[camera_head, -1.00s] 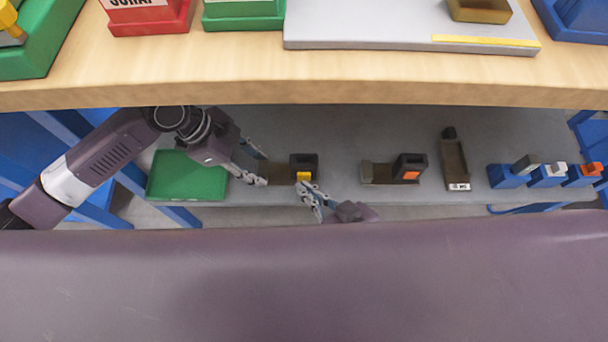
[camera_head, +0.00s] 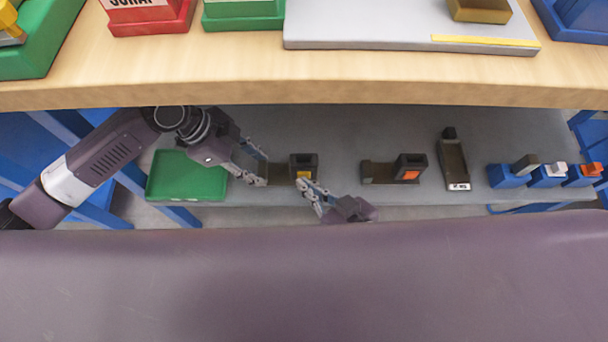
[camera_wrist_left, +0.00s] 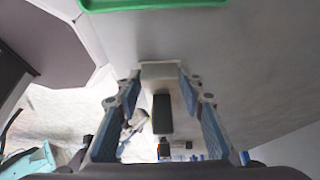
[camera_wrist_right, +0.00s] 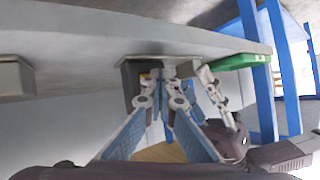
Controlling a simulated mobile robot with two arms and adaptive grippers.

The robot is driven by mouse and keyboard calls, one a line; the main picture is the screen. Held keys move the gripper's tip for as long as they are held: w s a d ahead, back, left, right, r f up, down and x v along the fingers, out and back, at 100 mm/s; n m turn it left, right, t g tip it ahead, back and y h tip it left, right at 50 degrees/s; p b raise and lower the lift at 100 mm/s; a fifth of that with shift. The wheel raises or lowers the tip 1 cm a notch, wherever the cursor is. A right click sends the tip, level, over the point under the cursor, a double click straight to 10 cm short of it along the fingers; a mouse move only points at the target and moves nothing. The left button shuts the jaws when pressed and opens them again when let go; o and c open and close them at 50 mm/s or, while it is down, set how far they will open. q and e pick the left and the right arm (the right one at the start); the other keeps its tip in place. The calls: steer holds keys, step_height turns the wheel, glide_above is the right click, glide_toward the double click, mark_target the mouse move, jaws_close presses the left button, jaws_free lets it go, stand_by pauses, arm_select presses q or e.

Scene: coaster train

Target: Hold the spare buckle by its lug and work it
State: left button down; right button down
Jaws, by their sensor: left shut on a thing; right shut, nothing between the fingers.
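The spare buckle (camera_head: 304,161) lies on the grey shelf under the bench. It has a dark upright housing with a yellow button (camera_head: 303,174) on its front and a flat brown lug (camera_head: 281,173) reaching left. My left gripper (camera_head: 264,172) is shut on the lug's left end. In the left wrist view the pale lug end (camera_wrist_left: 160,70) sits between both fingers. My right gripper (camera_head: 303,184) is shut and empty, its fingertips close in front of the button. In the right wrist view the fingertips partly hide the dark housing (camera_wrist_right: 132,70), so I cannot tell whether they touch.
A similar buckle with an orange button (camera_head: 410,174) and a tagged dark part (camera_head: 455,160) lie to the right. Blue blocks (camera_head: 508,177) stand farther right. A green tray (camera_head: 187,176) is at the left. The wooden bench top (camera_head: 250,75) overhangs the shelf.

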steer(key=shift+s, duration=0.95)
steer(key=shift+s+a, duration=0.1)
steer(key=shift+s, duration=2.4)
arm_select(q)
steer(key=c, duration=1.2)
jaws_free()
